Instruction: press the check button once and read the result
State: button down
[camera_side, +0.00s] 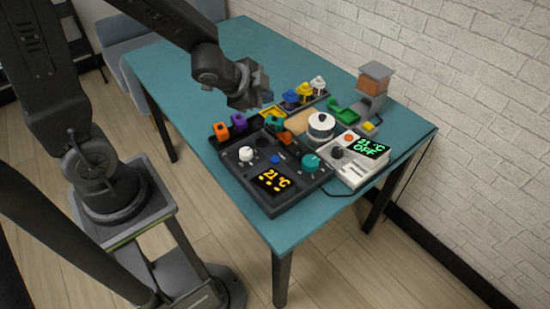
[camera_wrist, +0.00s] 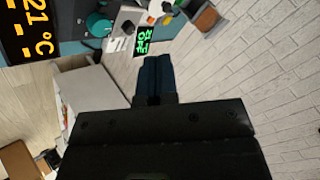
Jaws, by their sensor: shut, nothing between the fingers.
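A dark console (camera_side: 240,182) stands on the teal table, with a white knob (camera_side: 246,153), a small blue button (camera_side: 276,160), a teal knob (camera_side: 310,162) and a display (camera_side: 273,180) reading 21 °C in orange above a row of orange marks. The display also shows in the wrist view (camera_wrist: 27,30). No label tells me which control is the check button. My gripper (camera_side: 262,97) is above the table, behind and above the console, apart from it. In the wrist view its fingers (camera_wrist: 158,72) are together and empty.
Orange and purple pieces (camera_side: 230,126), a white-topped round pot (camera_side: 321,123) and a stand (camera_side: 374,82) are nearby. The table's left part is clear.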

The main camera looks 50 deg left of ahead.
aim_at(274, 161)
jog(key=d+f+m+h, duration=0.3)
jog(key=f+m, duration=0.1)
jog(key=f, duration=0.2)
jog(key=shift+w+f+g+h, duration=0.25)
jog(key=shift+f+g+h, duration=0.05)
jog(key=shift+f+h, duration=0.1)
jog(key=shift+f, duration=4.4)
jog(key=shift+f, duration=0.1)
jog(key=shift+f, duration=0.3)
jog(key=shift+f, duration=0.45)
jog(key=shift+r, duration=0.85)
